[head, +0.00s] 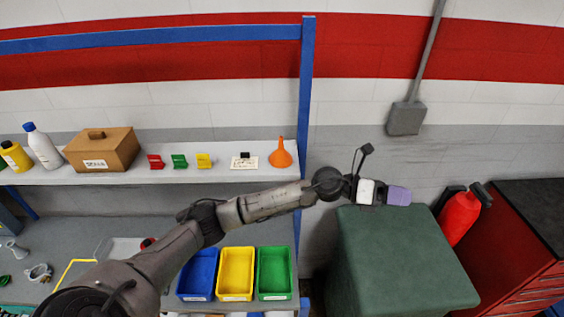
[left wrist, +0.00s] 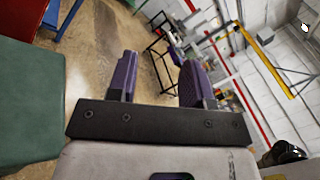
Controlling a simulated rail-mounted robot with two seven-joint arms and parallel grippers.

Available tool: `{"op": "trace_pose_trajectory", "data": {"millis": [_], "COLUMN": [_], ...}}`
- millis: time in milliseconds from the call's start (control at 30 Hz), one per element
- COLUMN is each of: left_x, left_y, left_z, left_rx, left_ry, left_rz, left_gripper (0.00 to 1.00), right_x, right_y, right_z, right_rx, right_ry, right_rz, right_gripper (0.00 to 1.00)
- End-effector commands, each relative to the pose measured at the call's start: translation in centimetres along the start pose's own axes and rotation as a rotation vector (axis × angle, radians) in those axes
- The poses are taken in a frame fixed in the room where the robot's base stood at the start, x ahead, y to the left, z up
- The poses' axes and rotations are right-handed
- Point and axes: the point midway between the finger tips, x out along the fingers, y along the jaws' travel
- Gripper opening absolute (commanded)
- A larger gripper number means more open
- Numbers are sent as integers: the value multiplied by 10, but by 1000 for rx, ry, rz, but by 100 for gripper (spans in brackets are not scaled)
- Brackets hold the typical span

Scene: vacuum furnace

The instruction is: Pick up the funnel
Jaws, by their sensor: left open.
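The orange funnel (head: 280,155) stands with its wide end down and its spout up, near the right end of the white shelf (head: 225,174) in the head view. My left gripper (head: 398,196) is to the right of the funnel and lower in the picture, over the green cabinet's back edge. It is apart from the funnel. In the left wrist view its two purple fingers (left wrist: 157,80) are spread with nothing between them. The funnel does not show in the left wrist view. My right gripper is in neither view.
A blue post (head: 307,90) rises just right of the funnel. A card (head: 244,162) and colored clips (head: 179,161) stand left of it. Blue, yellow and green bins (head: 273,296) sit below. The green cabinet (head: 400,260) and a red extinguisher (head: 459,217) are at right.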

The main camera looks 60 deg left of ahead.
Motion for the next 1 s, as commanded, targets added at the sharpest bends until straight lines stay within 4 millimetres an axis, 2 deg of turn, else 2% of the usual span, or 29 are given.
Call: {"op": "trace_pose_trajectory", "data": {"millis": [33, 167, 267, 300, 367, 400, 500, 600, 700, 800, 900, 1000], "left_x": [-12, -61, -118, -144, -183, -209, -269, -317, -350, -368, -374, -371], "left_y": [13, 42, 61, 65, 69, 69, 65, 57, 49, 46, 51, 63], "left_z": [20, 67, 105, 121, 140, 153, 175, 188, 195, 196, 189, 178], "left_rx": [135, 395, 509, 535, 552, 552, 525, 480, 436, 407, 391, 387], "left_ry": [100, 379, 576, 645, 741, 797, 909, 988, 1037, 1066, 1080, 1085], "left_rz": [37, 168, 301, 354, 432, 480, 582, 652, 694, 716, 725, 727], "left_gripper": [46, 46, 46, 46, 46, 46, 46, 46, 46, 46, 46, 46], "right_x": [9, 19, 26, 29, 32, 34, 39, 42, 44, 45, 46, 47], "right_y": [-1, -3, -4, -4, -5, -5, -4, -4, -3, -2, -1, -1], "right_z": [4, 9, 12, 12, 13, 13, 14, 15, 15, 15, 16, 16], "right_rx": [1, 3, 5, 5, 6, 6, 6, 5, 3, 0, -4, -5], "right_ry": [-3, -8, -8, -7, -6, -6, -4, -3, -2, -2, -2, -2], "right_rz": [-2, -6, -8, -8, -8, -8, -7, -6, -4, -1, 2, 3], "right_gripper": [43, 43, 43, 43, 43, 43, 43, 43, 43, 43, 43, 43]}}
